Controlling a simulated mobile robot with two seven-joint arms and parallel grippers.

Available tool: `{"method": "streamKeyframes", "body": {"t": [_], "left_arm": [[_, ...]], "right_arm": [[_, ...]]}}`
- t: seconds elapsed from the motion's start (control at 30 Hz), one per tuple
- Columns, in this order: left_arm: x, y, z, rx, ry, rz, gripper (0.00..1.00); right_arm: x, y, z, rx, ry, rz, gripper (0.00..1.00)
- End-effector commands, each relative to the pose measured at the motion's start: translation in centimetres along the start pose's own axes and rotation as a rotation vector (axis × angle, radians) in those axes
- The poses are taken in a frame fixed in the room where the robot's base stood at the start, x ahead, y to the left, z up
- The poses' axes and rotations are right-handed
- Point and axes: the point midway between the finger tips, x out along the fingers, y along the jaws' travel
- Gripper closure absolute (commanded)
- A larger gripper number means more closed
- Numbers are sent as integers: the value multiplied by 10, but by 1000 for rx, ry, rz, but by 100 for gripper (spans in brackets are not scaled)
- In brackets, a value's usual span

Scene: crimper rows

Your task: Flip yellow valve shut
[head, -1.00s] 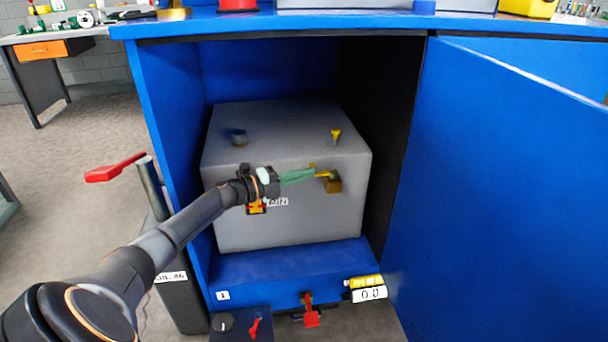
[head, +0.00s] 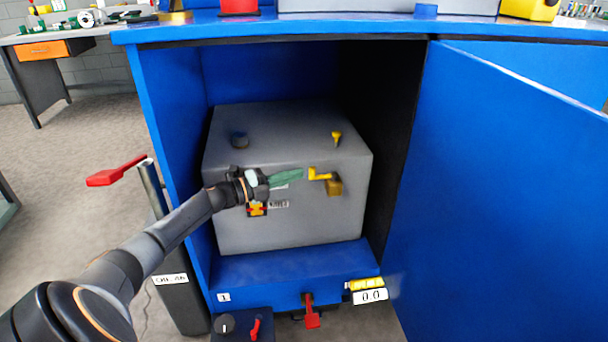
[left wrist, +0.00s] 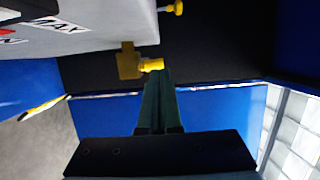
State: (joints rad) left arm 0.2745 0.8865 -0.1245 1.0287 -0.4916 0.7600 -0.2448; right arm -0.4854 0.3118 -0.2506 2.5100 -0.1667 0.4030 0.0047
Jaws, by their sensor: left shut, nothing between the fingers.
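The yellow valve (head: 321,176) sits on the front face of a grey box (head: 290,225) inside the blue cabinet. Its bright yellow lever points left from a darker brass body (head: 335,188) in the head view. In the left wrist view the lever (left wrist: 151,65) shows end-on beside the body (left wrist: 128,62). My left gripper (head: 301,173) has green fingers, shut and empty. The fingertips are just left of the lever in the head view, and in the wrist view the fingers (left wrist: 158,75) end right beside it. I cannot tell whether they touch. My right gripper is out of view.
The cabinet door (head: 500,190) stands open at right. A red lever (head: 116,171) juts out at left.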

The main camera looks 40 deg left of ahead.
Motion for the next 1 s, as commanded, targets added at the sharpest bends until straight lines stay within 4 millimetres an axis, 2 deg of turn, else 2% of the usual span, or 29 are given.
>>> {"method": "streamKeyframes", "body": {"t": [0.2,0.4,1.0], "left_arm": [[-29,1,-7,-3,20,3,100],[-45,2,-10,-3,29,2,100],[-48,3,-11,-3,32,1,100]], "right_arm": [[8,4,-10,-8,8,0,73],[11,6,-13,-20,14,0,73],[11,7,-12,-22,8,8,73]]}}
